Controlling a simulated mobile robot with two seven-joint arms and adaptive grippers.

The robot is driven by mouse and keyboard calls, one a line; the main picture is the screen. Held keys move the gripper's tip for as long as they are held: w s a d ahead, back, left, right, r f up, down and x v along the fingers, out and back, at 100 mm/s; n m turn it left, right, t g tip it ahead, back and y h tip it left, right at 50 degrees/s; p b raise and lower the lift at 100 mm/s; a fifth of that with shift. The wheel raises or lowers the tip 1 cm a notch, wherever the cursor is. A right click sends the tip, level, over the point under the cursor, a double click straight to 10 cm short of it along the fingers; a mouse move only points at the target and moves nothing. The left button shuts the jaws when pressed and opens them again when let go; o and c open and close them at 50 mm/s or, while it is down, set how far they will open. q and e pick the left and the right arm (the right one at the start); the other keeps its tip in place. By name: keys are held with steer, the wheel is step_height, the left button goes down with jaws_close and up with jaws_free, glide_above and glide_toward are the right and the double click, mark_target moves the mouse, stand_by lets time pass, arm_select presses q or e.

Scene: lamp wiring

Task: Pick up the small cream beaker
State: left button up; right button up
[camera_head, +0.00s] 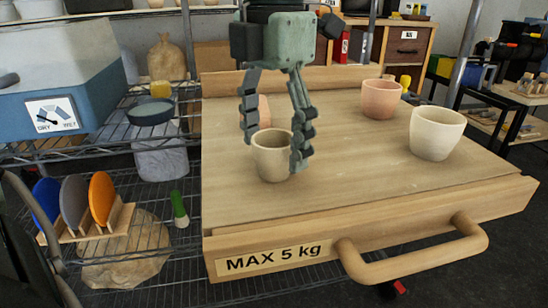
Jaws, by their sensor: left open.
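The small cream beaker (271,163) stands upright on the wooden board (345,165), near its left front. My left gripper (274,150) reaches down over it from above, open. One finger is at the beaker's left rim and the other is at its right side; I cannot tell whether either touches. The right finger hides part of the beaker's right side. A larger cream beaker (437,134) stands upright at the right of the board. My right gripper is not in view.
A pink beaker (381,99) stands at the back of the board. Another pink beaker (264,112) is partly hidden behind my left gripper. The board has a front handle (415,262). Wire shelves with a disc rack (88,222) are at left. The board's middle is clear.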

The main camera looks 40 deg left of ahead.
arm_select(q)
steer(key=c, duration=1.3)
steer(key=shift+r, duration=0.1)
